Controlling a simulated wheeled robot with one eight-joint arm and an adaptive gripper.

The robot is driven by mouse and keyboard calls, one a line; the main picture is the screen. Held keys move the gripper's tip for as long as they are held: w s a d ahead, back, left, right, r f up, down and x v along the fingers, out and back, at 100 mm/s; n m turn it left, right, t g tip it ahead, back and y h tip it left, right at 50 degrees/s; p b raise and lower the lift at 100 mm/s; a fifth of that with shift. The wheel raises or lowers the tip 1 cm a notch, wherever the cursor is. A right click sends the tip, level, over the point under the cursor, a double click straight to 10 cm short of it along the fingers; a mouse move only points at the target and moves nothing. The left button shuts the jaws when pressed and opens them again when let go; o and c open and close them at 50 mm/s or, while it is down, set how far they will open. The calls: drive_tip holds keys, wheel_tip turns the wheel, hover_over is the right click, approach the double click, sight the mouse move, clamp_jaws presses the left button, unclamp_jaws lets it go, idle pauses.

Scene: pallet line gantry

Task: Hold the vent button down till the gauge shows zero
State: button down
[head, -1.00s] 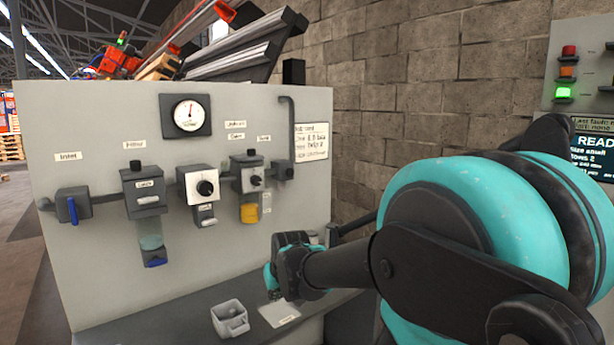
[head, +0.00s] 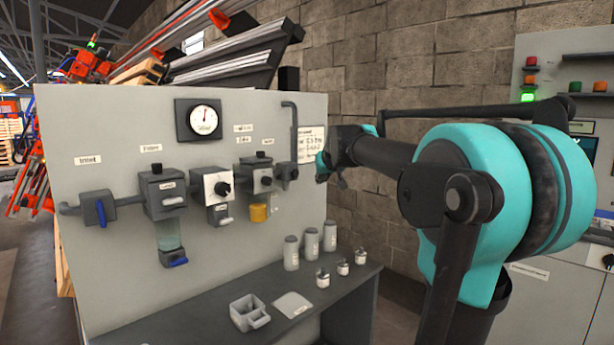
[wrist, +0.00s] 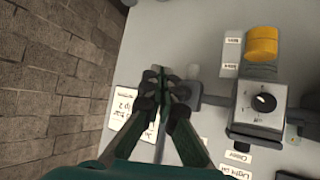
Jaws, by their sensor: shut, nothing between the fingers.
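The round white gauge (head: 204,119) sits in a dark square frame high on the grey panel. Its needle points nearly straight up; the numbers are too small to read. I cannot tell for sure which part is the vent button. A small dark box (head: 288,175) ends the pipe line at the right of the panel; no button can be made out on it. My gripper (head: 324,172) is to the right of this box in the head view. In the wrist view my gripper (wrist: 158,76) is shut and empty, in front of the panel, beside a grey pipe fitting.
A printed sheet (head: 311,144) hangs nearby.

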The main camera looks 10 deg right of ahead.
sight(295, 173)
drive_tip(key=shift+d+r, duration=0.1)
drive_tip(key=shift+d, duration=0.05)
drive_tip(key=shift+w, duration=0.1)
drive_tip(key=w+a, duration=0.5)
drive_tip(key=w, duration=0.2)
drive_tip(key=shift+a, duration=0.15)
idle(0.3)
drive_tip(key=shift+w, duration=0.1)
idle(1.3)
drive_tip(key=shift+w+a, duration=0.25)
drive_tip(key=shift+w+a, duration=0.35)
drive_tip(key=shift+w, duration=0.1)
idle(4.5)
